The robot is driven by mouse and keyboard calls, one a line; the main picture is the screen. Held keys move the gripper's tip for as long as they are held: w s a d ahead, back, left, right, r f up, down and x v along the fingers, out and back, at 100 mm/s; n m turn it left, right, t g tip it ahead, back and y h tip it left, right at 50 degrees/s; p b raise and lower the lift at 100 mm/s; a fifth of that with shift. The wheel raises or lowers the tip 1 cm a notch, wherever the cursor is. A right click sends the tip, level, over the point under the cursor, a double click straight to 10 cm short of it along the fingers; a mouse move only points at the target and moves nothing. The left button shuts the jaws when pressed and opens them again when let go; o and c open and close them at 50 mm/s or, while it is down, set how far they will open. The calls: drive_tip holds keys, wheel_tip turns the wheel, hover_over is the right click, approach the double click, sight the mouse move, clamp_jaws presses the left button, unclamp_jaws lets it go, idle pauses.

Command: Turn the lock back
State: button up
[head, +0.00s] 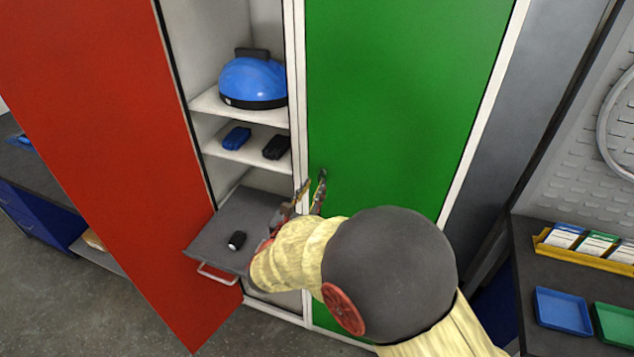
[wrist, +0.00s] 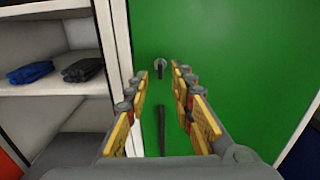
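The closed green locker door (head: 400,90) has a small round lock with a dark key or lever in it (wrist: 160,66), seen in the wrist view just beyond and between my fingertips. A dark vertical handle (wrist: 162,130) sits below the lock on the same door. My gripper (head: 316,185) is at the left part of the green door, pointing at it. In the wrist view its two yellow-padded fingers (wrist: 158,74) are apart with nothing between them. The lock piece hangs roughly upright; whether a finger touches it cannot be told.
The red door (head: 100,120) stands open on the left. Its locker holds a blue helmet (head: 252,83), a blue item (head: 236,138), a black item (head: 277,147) and a pulled-out grey tray (head: 225,225) with a small dark cylinder (head: 237,240). A bench (head: 575,225) with trays stands right.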

drive_tip(key=v, duration=0.8)
